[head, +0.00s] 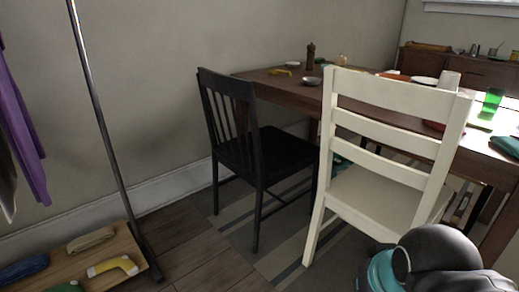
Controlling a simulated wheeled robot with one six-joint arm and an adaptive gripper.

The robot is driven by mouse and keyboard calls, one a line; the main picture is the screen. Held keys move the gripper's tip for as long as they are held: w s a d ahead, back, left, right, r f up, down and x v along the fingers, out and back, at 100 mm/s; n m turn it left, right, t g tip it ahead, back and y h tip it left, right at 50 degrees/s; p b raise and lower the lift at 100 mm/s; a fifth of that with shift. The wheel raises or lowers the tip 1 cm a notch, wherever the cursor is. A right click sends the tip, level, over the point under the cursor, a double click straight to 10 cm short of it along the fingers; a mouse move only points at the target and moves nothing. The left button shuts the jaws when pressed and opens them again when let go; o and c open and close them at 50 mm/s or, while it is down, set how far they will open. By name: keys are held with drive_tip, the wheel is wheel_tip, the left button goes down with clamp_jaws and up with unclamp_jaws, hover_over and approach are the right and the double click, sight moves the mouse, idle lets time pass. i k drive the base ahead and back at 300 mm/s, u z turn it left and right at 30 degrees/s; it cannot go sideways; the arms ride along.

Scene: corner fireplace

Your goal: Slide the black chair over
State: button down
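The black chair (262,155) stands upright at the left end of the wooden table (285,82) in the head view. Its slatted back is on the left and its seat is toward the table. Its legs rest on or beside the striped grey rug (285,225). Part of my arm, dark with teal caps, shows at the bottom right, in front of the white chair. My gripper is not visible, so I see no contact with the black chair.
A white chair (385,150) stands right of the black chair, close in front of the table. A rack pole (100,115) with a low wooden shelf (135,245) stands at the left. Bare wood floor (195,245) lies between the shelf and the rug. A wall is behind.

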sight(265, 157)
drive_tip(key=u, duration=0.15)
drive_tip(key=i, duration=1.55)
drive_tip(key=u, duration=1.3)
drive_tip(key=i, duration=0.5)
drive_tip(key=u, duration=0.5)
